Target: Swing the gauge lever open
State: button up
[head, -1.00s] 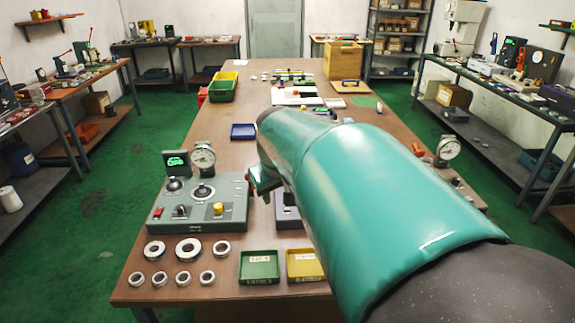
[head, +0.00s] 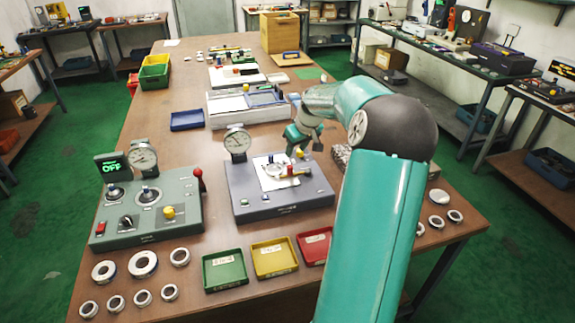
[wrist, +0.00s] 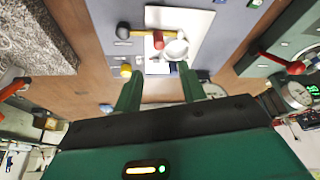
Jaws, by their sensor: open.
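The left gauge unit (head: 150,215) is a grey-green box with a dial and a display reading OFF. A red-knobbed lever (head: 198,175) stands upright at its right side; it also shows in the wrist view (wrist: 295,67). The grey middle unit (head: 280,200) has a dial (head: 237,141) and a white plate bearing a pale ring (head: 274,170), beside a red part (head: 293,170). A dark knob (wrist: 123,31) joins the red part in the wrist view. Which lever is the task's, I cannot tell. My gripper (wrist: 157,80) is open and empty, behind the middle unit's white plate (wrist: 205,22).
Loose metal rings (head: 143,264) lie at the front left, several more at the right. Green (head: 225,270), yellow (head: 275,257) and red (head: 314,246) trays stand at the front. A blue tray (head: 187,120) and a flat grey unit (head: 245,107) lie behind.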

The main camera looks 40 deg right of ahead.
aim_at(290, 166)
jog(key=x, duration=1.1)
jog(key=shift+s, duration=0.2)
grip_shut()
